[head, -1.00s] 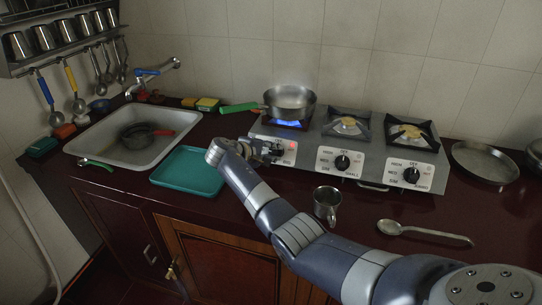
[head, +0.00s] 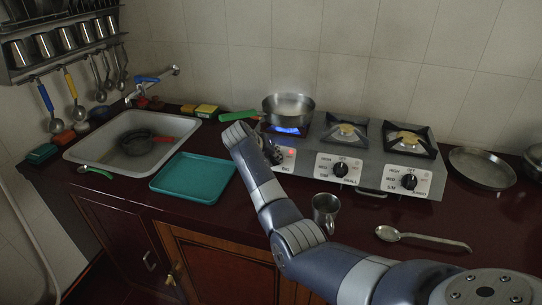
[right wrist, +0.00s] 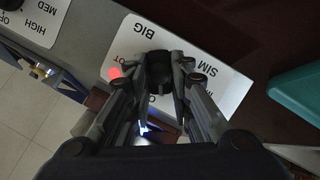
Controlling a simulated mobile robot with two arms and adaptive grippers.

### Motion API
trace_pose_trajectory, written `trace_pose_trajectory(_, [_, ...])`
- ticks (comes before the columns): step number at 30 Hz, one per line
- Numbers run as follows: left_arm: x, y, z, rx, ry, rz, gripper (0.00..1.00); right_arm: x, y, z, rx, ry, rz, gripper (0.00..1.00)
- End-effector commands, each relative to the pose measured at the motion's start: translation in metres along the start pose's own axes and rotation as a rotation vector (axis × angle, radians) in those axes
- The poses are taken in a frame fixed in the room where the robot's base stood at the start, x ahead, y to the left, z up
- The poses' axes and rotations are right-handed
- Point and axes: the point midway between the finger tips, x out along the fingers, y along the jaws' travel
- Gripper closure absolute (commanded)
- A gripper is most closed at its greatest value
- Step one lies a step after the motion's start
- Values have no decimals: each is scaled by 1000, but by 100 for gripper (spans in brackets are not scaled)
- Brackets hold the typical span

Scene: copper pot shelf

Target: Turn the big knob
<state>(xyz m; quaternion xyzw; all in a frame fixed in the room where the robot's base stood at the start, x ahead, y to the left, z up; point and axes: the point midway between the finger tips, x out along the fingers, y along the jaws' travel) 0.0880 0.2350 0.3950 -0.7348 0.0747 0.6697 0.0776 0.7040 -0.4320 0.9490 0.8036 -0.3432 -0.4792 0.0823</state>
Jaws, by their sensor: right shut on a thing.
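The big knob (right wrist: 158,70) is black and sits on a white label plate (right wrist: 130,42) marked BIG and SIM in the right wrist view. My right gripper (right wrist: 160,82) is shut on this knob, with a finger on each side of it. In the head view, my right gripper (head: 270,152) is at the left end of the stove (head: 290,158) front and hides the knob there. A red light (head: 291,152) glows beside it. A blue flame (head: 288,130) burns under the pan on the left burner. My left gripper is not in view.
A steel pan (head: 289,106) with a green handle (head: 239,115) sits on the left burner, the handle close above my wrist. A teal tray (head: 193,178), a steel cup (head: 325,208) and a spoon (head: 420,238) lie on the counter in front.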

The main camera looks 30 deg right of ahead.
Motion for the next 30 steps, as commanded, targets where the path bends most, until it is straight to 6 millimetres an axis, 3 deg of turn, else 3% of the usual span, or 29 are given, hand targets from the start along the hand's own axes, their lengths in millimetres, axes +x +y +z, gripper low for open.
trace_pose_trajectory(15, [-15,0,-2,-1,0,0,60,2,3,5,400,-10,-139,100])
trace_pose_trajectory(30, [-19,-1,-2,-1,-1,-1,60,3,3,6,538,-11,-189,100])
